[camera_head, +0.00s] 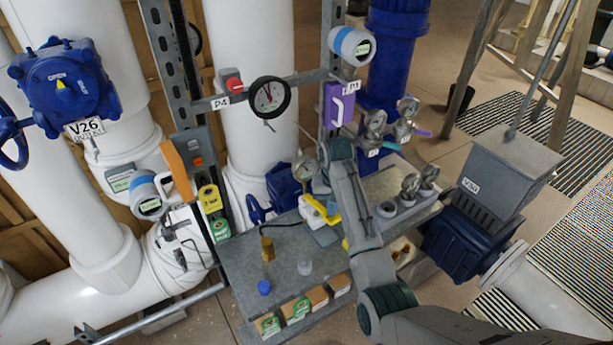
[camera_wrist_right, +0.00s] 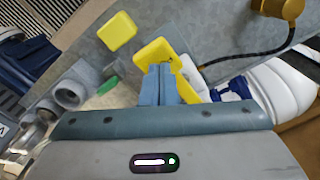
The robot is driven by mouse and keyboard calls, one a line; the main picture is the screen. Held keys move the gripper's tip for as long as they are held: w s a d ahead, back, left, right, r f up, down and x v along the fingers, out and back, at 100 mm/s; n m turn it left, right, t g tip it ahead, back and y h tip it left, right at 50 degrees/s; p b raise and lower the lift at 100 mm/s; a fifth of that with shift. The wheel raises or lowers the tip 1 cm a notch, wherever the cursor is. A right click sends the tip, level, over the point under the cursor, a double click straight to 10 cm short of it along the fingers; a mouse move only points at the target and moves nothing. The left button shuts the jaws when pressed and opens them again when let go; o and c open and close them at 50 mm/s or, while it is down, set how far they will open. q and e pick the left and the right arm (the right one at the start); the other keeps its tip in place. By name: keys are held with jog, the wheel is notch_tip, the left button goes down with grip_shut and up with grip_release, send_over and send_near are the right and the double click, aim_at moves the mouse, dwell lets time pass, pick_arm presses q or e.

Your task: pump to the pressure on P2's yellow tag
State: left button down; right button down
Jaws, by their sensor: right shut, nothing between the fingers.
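A small hand pump with a white body (camera_head: 314,208) and a yellow lever (camera_head: 333,217) stands on the grey bench. The lever also shows in the wrist view (camera_wrist_right: 160,50). A round gauge (camera_head: 305,169) stands just behind the pump; its reading is too small to tell. My right gripper's blue-grey fingers (camera_wrist_right: 160,84) are shut and empty, close beside the yellow lever; contact cannot be told. A yellow square (camera_wrist_right: 117,32) lies on the bench nearby; I cannot tell whether it is P2's tag. No P2 label is readable. My left gripper is out of view.
The bench (camera_head: 240,262) holds a brass fitting (camera_head: 267,248), a blue cap (camera_head: 264,287) and several small boxes along its front. A black-rimmed dial (camera_head: 270,97) hangs on the rail. Valve V26 (camera_head: 62,82) is at left.

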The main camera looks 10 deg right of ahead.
jog(key=shift+s+f+b, duration=0.15)
jog(key=shift+f+b, duration=0.35)
jog(key=shift+f, duration=1.55)
jog(key=shift+r+p, duration=0.75)
jog(key=shift+r, duration=1.8)
